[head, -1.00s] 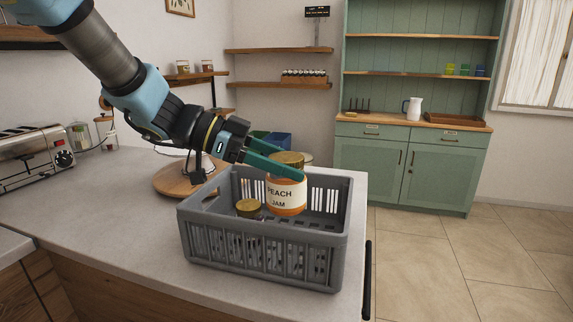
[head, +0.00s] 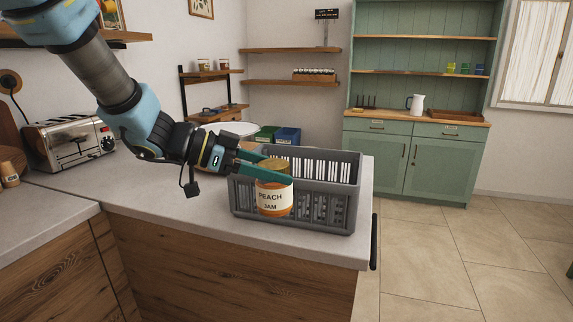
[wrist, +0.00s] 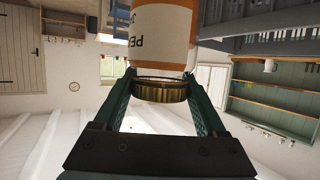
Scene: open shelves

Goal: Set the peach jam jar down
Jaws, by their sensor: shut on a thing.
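The peach jam jar (head: 274,198) is orange with a white label and a gold lid. It is upright in the head view, in front of the near wall of the grey crate (head: 325,212) and hiding part of it. My gripper (head: 275,172) is shut on the jar near its lid, with the green fingers on either side. In the wrist view the jar (wrist: 163,35) is between the fingers of my gripper (wrist: 160,88), lid towards the palm. I cannot tell whether the jar's base touches anything.
The crate stands on the grey counter (head: 180,205) close to its right end. Clear counter lies left of the jar, with a toaster (head: 70,143) farther left. Blue and green bins (head: 287,137) are behind. A green cabinet (head: 415,160) stands across the floor.

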